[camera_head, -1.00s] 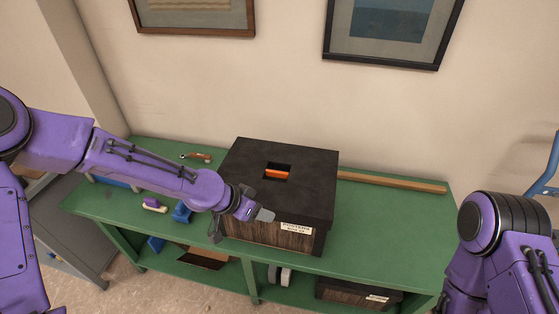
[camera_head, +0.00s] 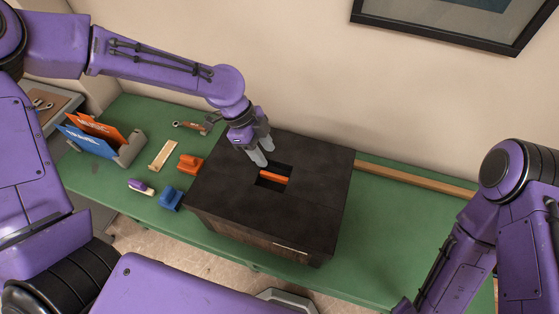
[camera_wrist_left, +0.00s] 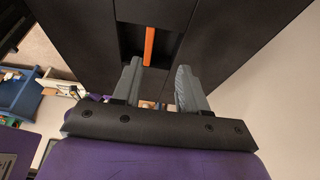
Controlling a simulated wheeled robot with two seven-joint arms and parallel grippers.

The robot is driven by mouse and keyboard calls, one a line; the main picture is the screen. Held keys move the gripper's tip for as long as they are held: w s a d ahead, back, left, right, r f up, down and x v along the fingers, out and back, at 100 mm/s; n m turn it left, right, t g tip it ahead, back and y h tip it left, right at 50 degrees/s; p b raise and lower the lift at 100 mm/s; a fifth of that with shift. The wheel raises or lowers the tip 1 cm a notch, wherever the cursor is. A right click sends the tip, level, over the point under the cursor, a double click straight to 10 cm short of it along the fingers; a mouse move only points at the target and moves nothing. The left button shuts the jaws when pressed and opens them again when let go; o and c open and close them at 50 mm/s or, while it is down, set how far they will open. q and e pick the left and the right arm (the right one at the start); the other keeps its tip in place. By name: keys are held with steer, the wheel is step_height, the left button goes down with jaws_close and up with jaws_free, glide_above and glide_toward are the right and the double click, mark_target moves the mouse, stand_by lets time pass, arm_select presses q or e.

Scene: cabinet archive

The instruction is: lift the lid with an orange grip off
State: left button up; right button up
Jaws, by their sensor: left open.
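A dark box with a black lid (camera_head: 310,195) stands on the green bench. The lid has a recess in its top with an orange grip (camera_head: 273,178) across it. My left gripper (camera_head: 264,158) is just above the lid at the recess's upper left edge, fingers pointing down.
The green bench (camera_head: 375,225) is clear to the right of the box, with a wooden strip (camera_head: 415,180) along the wall. At left are an orange block (camera_head: 190,164), a blue block (camera_head: 170,197), a purple-handled brush (camera_head: 140,186) and a file holder (camera_head: 128,150).

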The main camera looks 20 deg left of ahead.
mark_target(274, 176)
arm_select(q)
steer(key=b+x, duration=0.1)
steer(key=x, duration=0.2)
steer(key=b+x, duration=0.2)
steer(key=x, duration=0.1)
steer(key=s+b+x, duration=0.1)
steer(key=x, duration=0.2)
steer(key=shift+a, duration=0.15)
steer(key=shift+s+r, duration=0.2)
steer(key=shift+r, duration=0.1)
steer(key=shift+s+r, duration=0.15)
steer(key=shift+s, duration=0.05)
steer(key=shift+c, duration=0.3)
steer(key=shift+s, duration=0.1)
steer(key=c, duration=0.5)
jaws_close()
arm_select(e)
steer(key=s+f, duration=0.1)
steer(key=f, duration=0.1)
steer(key=s+f, duration=0.1)
steer(key=shift+f, duration=0.4)
